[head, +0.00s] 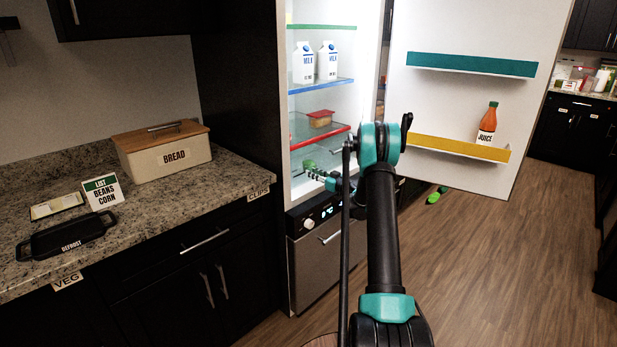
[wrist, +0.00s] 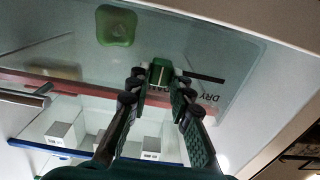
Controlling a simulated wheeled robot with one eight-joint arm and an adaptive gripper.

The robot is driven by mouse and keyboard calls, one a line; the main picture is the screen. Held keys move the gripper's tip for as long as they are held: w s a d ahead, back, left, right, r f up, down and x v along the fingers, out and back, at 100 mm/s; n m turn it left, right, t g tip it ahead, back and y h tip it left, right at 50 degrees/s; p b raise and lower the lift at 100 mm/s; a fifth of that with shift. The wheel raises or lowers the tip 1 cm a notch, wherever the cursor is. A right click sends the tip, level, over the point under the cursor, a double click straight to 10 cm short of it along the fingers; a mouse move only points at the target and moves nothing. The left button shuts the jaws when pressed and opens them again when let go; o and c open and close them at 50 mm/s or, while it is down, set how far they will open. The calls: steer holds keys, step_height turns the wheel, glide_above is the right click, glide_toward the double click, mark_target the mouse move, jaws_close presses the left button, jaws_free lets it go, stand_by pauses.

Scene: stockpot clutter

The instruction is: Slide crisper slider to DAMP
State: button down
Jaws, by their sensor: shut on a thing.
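The crisper slider (wrist: 160,75) is a small dark green block on the clear crisper front. In the wrist view it sits between my fingertips, and my gripper (wrist: 160,90) is shut on it. A dark slot (wrist: 204,77) runs to its right, above the upside-down DRY label (wrist: 208,98). No DAMP label can be read. In the head view my gripper (head: 318,177) reaches into the bottom of the open fridge at the clear crisper (head: 300,180); my arm hides part of this area.
The fridge door (head: 450,100) stands open at right, with a juice bottle (head: 487,124) on its yellow shelf. Milk cartons (head: 327,60) and a food container (head: 320,119) stand on shelves above. A green item (head: 435,196) lies on the floor. The counter (head: 225,185) is at left.

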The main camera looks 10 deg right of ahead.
steer(key=shift+w+d, duration=0.1)
steer(key=shift+d, duration=0.1)
steer(key=c, duration=1.4)
jaws_free()
steer(key=shift+d, duration=0.1)
steer(key=shift+o, duration=0.2)
steer(key=v, duration=1.2)
